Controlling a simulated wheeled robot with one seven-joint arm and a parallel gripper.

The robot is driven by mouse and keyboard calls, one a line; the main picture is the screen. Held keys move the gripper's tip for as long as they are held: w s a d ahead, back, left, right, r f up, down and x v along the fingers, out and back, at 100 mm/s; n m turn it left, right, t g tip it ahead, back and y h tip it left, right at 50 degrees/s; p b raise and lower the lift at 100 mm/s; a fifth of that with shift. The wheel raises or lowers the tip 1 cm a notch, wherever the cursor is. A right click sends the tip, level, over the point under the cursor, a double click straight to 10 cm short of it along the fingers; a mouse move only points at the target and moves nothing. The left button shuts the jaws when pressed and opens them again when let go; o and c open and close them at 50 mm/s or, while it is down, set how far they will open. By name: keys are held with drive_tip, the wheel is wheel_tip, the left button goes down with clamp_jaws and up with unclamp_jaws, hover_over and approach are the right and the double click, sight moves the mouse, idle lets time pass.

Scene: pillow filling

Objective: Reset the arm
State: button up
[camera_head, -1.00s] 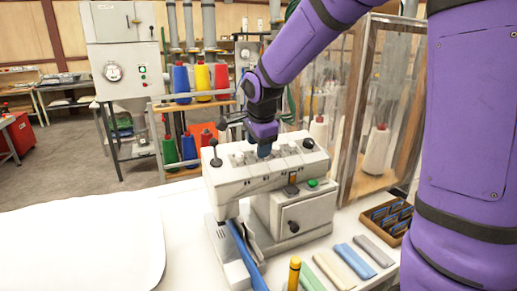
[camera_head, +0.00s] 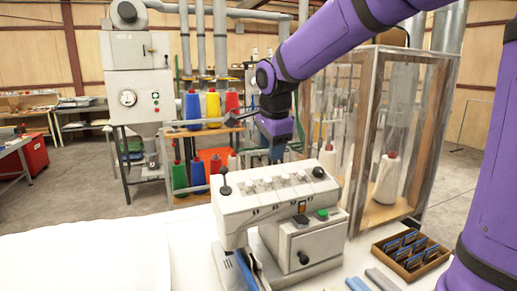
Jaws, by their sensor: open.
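My purple arm (camera_head: 330,40) reaches in from the upper right and bends down at a dark wrist joint. My gripper (camera_head: 277,155) hangs at its end, pointing down, open, with nothing seen in it. It is above the back of the white machine (camera_head: 268,200), with a small gap in the picture between fingertips and machine top. The fingers are small and dark here, so their spacing is hard to make out.
The machine stands on a white table (camera_head: 120,250). A clear-walled cabinet (camera_head: 405,140) with white cones stands close at right. A brown box of blue-edged cards (camera_head: 410,250) lies in front of it. A rack of coloured spools (camera_head: 212,108) stands behind.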

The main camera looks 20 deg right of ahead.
drive_tip(key=s+d+n+t+y, duration=0.1)
drive_tip(key=s+d+n, duration=0.1)
drive_tip(key=s+n, duration=1.5)
drive_tip(key=s, duration=0.9)
drive_tip(key=shift+d+t, duration=0.2)
drive_tip(key=shift+t, duration=0.1)
